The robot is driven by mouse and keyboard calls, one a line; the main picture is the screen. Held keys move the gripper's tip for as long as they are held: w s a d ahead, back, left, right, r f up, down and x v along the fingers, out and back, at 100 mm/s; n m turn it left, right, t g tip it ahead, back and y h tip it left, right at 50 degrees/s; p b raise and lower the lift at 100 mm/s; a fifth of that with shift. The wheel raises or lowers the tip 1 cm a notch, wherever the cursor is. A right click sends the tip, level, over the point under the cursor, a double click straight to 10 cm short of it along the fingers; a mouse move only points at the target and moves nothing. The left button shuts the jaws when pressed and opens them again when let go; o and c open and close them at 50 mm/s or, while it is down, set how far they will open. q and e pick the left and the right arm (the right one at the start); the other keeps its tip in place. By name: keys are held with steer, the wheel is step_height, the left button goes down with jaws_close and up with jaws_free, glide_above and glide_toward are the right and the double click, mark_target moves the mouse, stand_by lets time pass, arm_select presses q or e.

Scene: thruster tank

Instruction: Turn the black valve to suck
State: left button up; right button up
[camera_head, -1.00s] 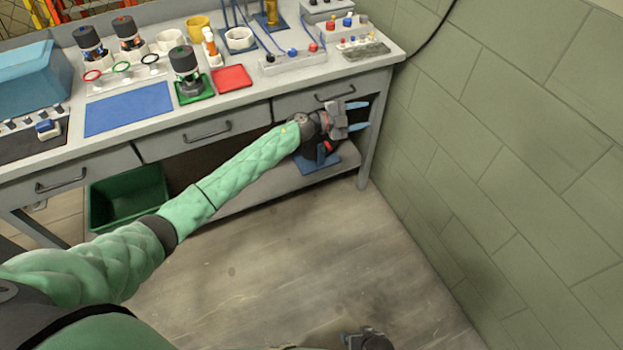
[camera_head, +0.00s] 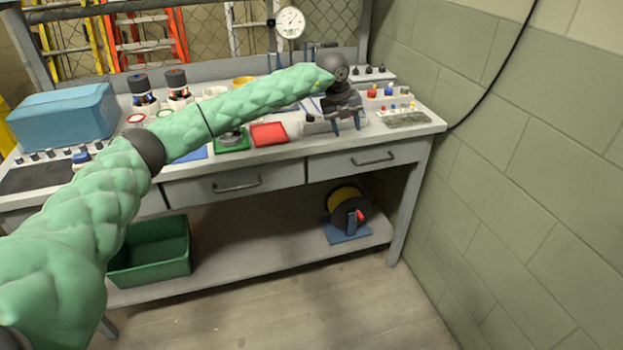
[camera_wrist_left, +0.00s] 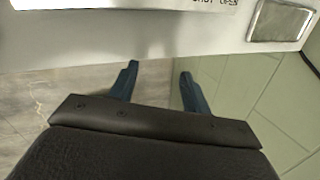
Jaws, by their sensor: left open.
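My left gripper (camera_head: 347,127) is open, its blue fingers pointing down at the bench's front right part. Both fingers also show in the left wrist view (camera_wrist_left: 159,70), with nothing between them. In the head view, a box with several black knobs (camera_head: 375,70) stands at the back right, behind my gripper. I cannot tell whether one of these is the black valve. A pale manifold (camera_head: 318,126) beside the fingers is partly hidden by my gripper and arm. My right gripper is out of view.
The white bench (camera_head: 436,124) meets a green block wall (camera_head: 520,150) on its right. A grey plate (camera_head: 405,119), red mat (camera_head: 268,134) and blue bin (camera_head: 62,122) lie on it. A dial gauge (camera_head: 290,22) hangs behind. A spool (camera_head: 345,200) and green crate (camera_head: 165,250) sit below.

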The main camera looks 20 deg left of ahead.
mark_target(310, 115)
arm_select(q)
steer(key=a+r+y, duration=0.1)
steer(key=a+r, duration=0.1)
steer(key=a, duration=0.1)
steer(key=w+a+r+n+y+b, duration=0.1)
steer(key=a+r+y, duration=0.1)
steer(key=a, duration=0.2)
steer(key=a+r+n+t+y, duration=0.1)
steer(key=a+r+y, duration=0.1)
steer(key=a, duration=0.1)
steer(key=shift+w+a+r, duration=0.35)
steer(key=shift+x, duration=3.3)
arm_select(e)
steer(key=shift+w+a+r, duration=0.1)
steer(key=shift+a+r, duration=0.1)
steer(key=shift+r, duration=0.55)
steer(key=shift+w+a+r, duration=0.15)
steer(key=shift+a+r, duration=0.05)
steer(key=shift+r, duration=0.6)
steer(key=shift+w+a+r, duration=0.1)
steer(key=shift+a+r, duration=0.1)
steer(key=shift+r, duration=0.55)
arm_select(q)
steer(key=shift+d, duration=0.1)
steer(key=c, duration=1)
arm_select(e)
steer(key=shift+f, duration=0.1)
